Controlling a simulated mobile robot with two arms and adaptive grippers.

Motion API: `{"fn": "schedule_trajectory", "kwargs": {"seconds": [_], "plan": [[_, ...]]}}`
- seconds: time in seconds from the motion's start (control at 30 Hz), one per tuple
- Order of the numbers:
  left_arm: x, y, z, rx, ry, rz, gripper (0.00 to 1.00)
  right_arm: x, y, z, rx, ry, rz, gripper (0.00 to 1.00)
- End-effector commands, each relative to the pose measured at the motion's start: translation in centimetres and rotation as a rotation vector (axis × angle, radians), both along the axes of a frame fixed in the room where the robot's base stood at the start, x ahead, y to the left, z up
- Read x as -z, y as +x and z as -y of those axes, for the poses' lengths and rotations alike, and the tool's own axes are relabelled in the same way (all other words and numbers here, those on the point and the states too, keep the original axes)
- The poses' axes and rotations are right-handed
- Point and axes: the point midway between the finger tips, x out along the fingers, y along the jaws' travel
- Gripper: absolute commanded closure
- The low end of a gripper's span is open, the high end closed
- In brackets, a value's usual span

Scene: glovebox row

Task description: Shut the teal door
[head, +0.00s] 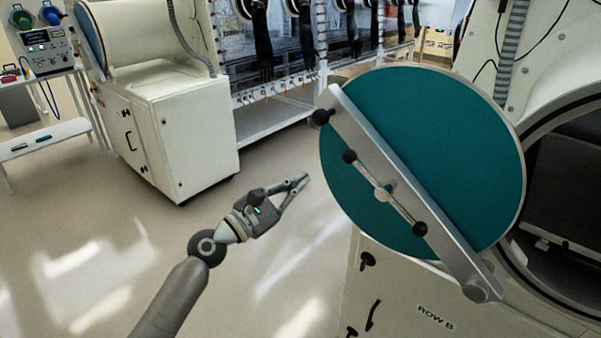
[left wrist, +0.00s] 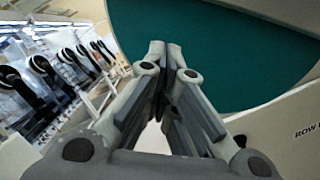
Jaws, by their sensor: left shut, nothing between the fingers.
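The teal door (head: 440,130) is a round disc with a pale rim and a grey metal bar (head: 405,180) across its face. It stands swung open in front of the round dark opening (head: 565,190) at the right. A small handle bar with black knobs (head: 383,192) sits on the metal bar. My left gripper (head: 303,179) is shut and empty, just left of the door and apart from it in the head view. In the left wrist view its fingertips (left wrist: 165,50) meet, with the teal door (left wrist: 225,50) behind and to the right. My right gripper is not in view.
A white cabinet (head: 185,130) stands at the left behind my arm. A row of gloveboxes with black gloves (head: 300,40) runs along the back. A cart with instruments (head: 45,55) is at the far left. The floor (head: 270,240) around my left gripper is clear.

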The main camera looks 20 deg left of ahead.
Motion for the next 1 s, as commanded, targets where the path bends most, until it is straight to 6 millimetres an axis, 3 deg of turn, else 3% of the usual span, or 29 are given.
{"fn": "schedule_trajectory", "kwargs": {"seconds": [0.17,0.4,0.63,1.0], "plan": [[-1.1,3.1,1.7,0.0,-0.001,0.002,1.0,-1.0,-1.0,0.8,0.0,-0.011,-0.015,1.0],[-2.0,7.5,4.0,-0.001,0.002,0.002,1.0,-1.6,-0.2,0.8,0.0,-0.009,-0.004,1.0],[-4.3,6.7,5.4,-0.001,0.003,-0.001,1.0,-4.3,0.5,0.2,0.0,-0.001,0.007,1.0],[-4.8,6.4,6.1,-0.002,0.003,-0.001,1.0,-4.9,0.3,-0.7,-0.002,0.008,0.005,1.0]]}}
